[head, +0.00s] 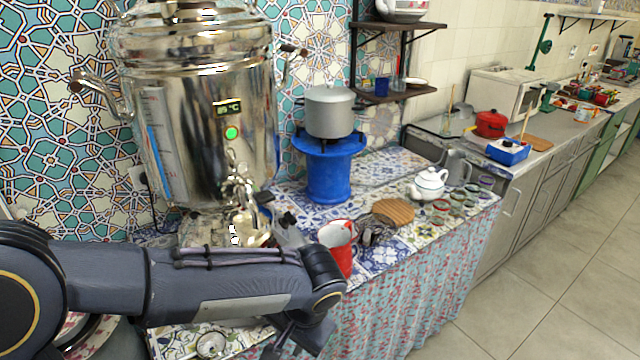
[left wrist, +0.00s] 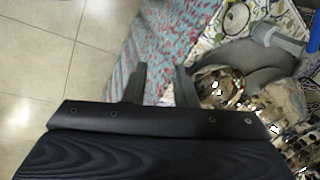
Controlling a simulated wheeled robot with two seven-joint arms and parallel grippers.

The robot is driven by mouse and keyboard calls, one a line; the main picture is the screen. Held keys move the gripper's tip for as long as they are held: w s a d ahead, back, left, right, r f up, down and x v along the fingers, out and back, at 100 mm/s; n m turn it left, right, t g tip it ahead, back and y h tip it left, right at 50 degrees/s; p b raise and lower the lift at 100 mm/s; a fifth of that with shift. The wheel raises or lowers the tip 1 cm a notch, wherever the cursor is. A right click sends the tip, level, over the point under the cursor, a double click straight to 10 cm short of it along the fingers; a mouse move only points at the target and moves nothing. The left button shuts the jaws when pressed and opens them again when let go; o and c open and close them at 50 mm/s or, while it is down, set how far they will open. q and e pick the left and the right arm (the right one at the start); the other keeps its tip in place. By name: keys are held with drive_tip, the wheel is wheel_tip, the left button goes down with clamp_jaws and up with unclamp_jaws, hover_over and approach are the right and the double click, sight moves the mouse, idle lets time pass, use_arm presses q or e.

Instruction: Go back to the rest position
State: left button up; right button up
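My left arm crosses the lower left of the head view, in front of the counter and the samovar. My left gripper (head: 292,342) hangs at the bottom, partly cut off by the frame edge. In the left wrist view the two dark fingers of the left gripper (left wrist: 160,85) stand apart, with only cloth and floor seen between them. My right gripper is not clearly in view. The large silver samovar (head: 190,125) stands behind the arm, its display lit and a green light on. A white teapot (head: 429,184) stands toward the right of the tiled counter.
A red mug (head: 342,262) stands just behind my left wrist. A blue burner (head: 328,175) carries a grey pot (head: 329,112). A round wooden board (head: 393,211) and several small glasses lie to the right. The floor (head: 535,290) at right is clear.

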use_arm(q)
drive_tip(key=s+a+r+n+t+h, duration=0.2)
drive_tip(key=s+a+n+h, duration=0.1)
drive_tip(key=s+a, duration=0.3)
drive_tip(key=s+a+r+n+t+h+p, duration=0.1)
drive_tip(key=s+a+r+n+h, duration=0.2)
drive_tip(key=a, duration=0.6)
drive_tip(key=s+n, duration=0.2)
drive_tip(key=s, duration=0.1)
drive_tip(key=shift+s+a+r+t, duration=0.2)
drive_tip(key=shift+s+a+t, duration=0.1)
drive_tip(key=shift+t, duration=0.1)
